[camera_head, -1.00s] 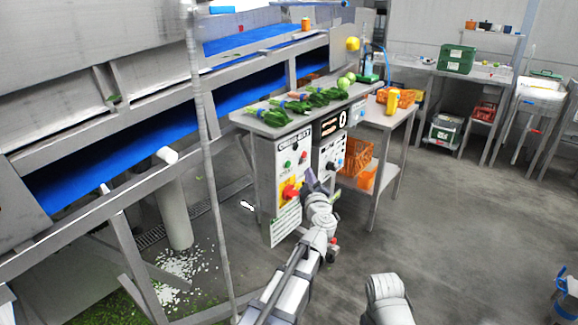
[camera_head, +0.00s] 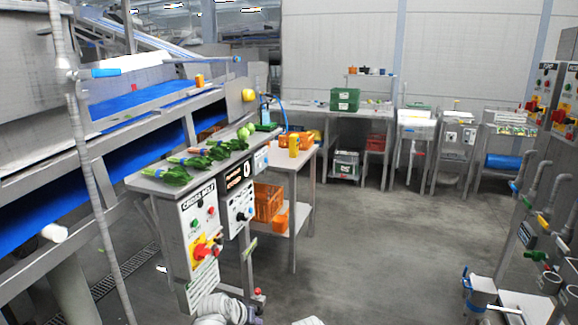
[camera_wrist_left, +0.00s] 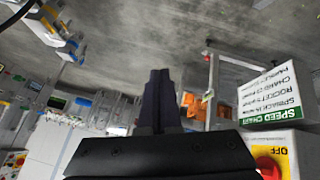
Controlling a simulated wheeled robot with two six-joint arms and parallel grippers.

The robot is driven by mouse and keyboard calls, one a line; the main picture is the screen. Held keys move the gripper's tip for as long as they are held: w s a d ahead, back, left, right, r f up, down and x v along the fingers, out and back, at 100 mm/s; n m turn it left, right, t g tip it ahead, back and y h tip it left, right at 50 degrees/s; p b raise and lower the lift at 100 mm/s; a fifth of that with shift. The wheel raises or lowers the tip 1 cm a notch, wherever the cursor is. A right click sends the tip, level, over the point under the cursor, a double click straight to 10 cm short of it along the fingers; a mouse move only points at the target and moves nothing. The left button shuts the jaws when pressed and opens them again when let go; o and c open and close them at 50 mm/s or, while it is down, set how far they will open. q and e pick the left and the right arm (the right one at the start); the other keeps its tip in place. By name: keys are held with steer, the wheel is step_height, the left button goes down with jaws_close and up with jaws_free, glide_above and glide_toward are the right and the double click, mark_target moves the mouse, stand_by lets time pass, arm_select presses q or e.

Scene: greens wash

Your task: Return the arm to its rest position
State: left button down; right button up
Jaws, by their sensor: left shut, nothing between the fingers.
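My left gripper shows in the left wrist view (camera_wrist_left: 158,98), its two dark fingers pressed together with nothing between them. In the head view only white links of my left arm show at the bottom edge, just below the control box (camera_head: 200,222) with its red and yellow switch. In the wrist view the speed chart (camera_wrist_left: 270,97) and the yellow switch plate (camera_wrist_left: 287,158) appear to the right of the fingers, apart from them. A small white piece of my own body shows at the bottom middle of the head view. My right gripper is not in view.
A steel table (camera_head: 140,183) holds several bunches of greens (camera_head: 190,160). Orange crates (camera_head: 268,202) stand on the side stand. A blue conveyor belt (camera_head: 150,97) runs at left. A green crate (camera_head: 345,99) sits on the back bench. The floor (camera_head: 370,250) at centre right is open.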

arm_select(q)
steer(key=s+a+f+g+y, duration=0.2)
steer(key=s+a+g, duration=0.1)
steer(key=s, duration=0.4)
steer(key=s+a+f+g+y, duration=0.2)
steer(key=s+a+g, duration=0.15)
steer(key=s, duration=0.25)
steer(key=s+d+m, duration=0.3)
steer(key=s+d, duration=0.2)
steer(key=d, duration=0.4)
step_height(320, 180, up, 18)
steer(key=d+p, duration=0.1)
steer(key=p, duration=1.7)
steer(key=shift+s+r+y+p, duration=0.15)
steer(key=shift+r+y+p, duration=0.1)
steer(key=shift+y+p, duration=0.15)
steer(key=shift+d, duration=0.1)
